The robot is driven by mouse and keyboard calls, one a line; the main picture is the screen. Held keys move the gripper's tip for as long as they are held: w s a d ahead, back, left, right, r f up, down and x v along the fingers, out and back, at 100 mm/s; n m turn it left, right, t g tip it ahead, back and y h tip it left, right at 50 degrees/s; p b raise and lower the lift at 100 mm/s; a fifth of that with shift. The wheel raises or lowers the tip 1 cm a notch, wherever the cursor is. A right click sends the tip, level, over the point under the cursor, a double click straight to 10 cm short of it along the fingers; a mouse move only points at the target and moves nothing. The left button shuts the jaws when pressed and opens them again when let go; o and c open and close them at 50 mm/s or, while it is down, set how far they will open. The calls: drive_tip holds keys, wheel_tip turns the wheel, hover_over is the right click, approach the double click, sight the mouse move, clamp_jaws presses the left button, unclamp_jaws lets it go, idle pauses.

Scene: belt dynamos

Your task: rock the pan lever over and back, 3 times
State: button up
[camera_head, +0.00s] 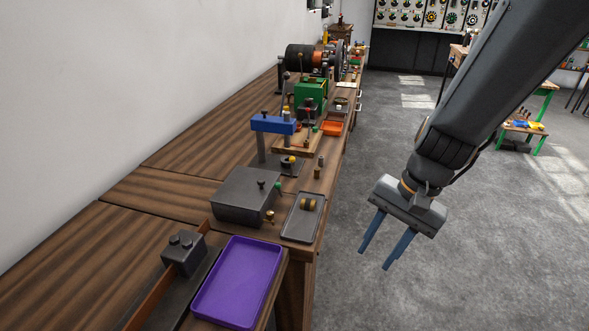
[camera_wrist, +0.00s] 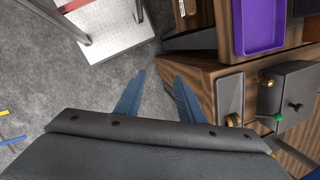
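My gripper (camera_head: 375,259) hangs over the open floor to the right of the bench, with its two blue fingers apart and nothing between them. It also shows open in the wrist view (camera_wrist: 159,76). I cannot tell for sure which part is the pan lever. A dark grey box (camera_head: 240,196) on the bench carries a black knob (camera_head: 262,183) and a small lever with a green ball (camera_head: 279,186). In the wrist view the green ball (camera_wrist: 278,117) is at the right, well apart from my fingers.
A purple tray (camera_head: 238,283) is at the near end of the bench, beside a grey tray (camera_head: 302,217) with brass parts. A blue-topped press (camera_head: 272,125) and a green machine (camera_head: 310,92) stand farther back. The grey floor (camera_head: 480,260) around my gripper is clear.

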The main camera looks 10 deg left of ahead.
drive_tip(key=w+a+m+y, duration=0.3)
drive_tip(key=a+m, duration=0.2)
drive_tip(key=a, duration=0.1)
drive_tip(key=m+t+y, duration=0.4)
drive_tip(key=m+y, duration=0.3)
drive_tip(key=m, duration=0.4)
approach(280, 190)
drive_tip(key=a, duration=0.2)
drive_tip(key=a+p, duration=0.1)
drive_tip(key=a, duration=0.1)
drive_tip(key=w+a+p, duration=0.1)
drive_tip(key=a, duration=0.2)
drive_tip(key=shift+f, duration=0.4)
